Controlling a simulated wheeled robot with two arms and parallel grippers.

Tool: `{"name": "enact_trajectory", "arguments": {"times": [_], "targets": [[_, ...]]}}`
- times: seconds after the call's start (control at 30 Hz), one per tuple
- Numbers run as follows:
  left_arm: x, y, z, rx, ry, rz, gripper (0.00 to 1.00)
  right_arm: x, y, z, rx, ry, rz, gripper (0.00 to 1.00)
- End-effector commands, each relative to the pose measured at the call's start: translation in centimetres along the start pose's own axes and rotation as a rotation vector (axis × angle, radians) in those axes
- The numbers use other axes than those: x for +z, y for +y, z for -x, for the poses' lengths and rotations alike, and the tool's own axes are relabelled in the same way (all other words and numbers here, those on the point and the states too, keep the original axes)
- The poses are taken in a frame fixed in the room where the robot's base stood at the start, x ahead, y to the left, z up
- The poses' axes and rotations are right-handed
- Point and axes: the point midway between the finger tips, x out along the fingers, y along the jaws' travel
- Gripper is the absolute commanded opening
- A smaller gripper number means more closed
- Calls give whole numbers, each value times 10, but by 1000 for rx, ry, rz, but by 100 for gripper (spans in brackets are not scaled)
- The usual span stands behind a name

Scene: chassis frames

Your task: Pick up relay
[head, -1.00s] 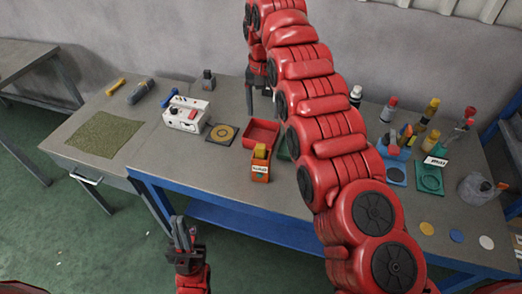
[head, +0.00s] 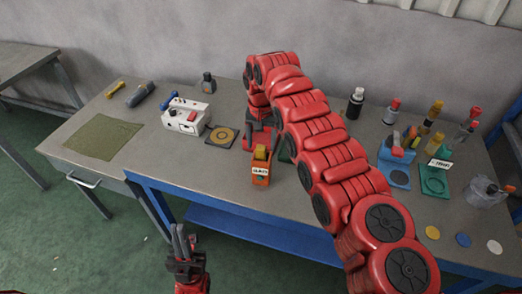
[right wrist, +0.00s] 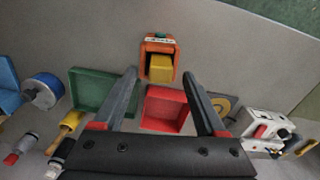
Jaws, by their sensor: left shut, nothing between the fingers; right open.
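A yellow block (head: 260,153), possibly the relay, sits in an orange box (head: 260,180) with a white label on its front. In the right wrist view the yellow block (right wrist: 160,68) shows inside the orange box (right wrist: 158,45), beyond and between the fingertips. My right gripper (right wrist: 160,74) is open and empty, above the table beside the box. In the head view the right gripper (head: 258,146) is just behind the box, partly hidden by its own arm. My left gripper (head: 178,232) is shut and empty, low in front of the table.
A red tray (right wrist: 165,108) and a green tray (right wrist: 92,88) lie near the orange box. A white device (head: 187,117) and a square pad with a yellow ring (head: 221,137) are to its left. Bottles and a blue holder (head: 394,172) stand at the right. The table's front middle is clear.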

Motion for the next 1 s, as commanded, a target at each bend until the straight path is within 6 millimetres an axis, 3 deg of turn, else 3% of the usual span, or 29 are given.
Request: {"name": "enact_trajectory", "arguments": {"times": [0.2,0.47,0.87,1.0], "targets": [[-2,-1,-14,0,0,0,0,0,0,-25,4,-5,0,74],[-2,-1,-13,0,0,0,0,0,0,-28,2,-1,0,72],[-2,-1,-13,0,0,0,0,0,0,-28,2,-1,0,0],[-2,-1,-13,0,0,0,0,0,0,-28,2,-1,0,0]]}}
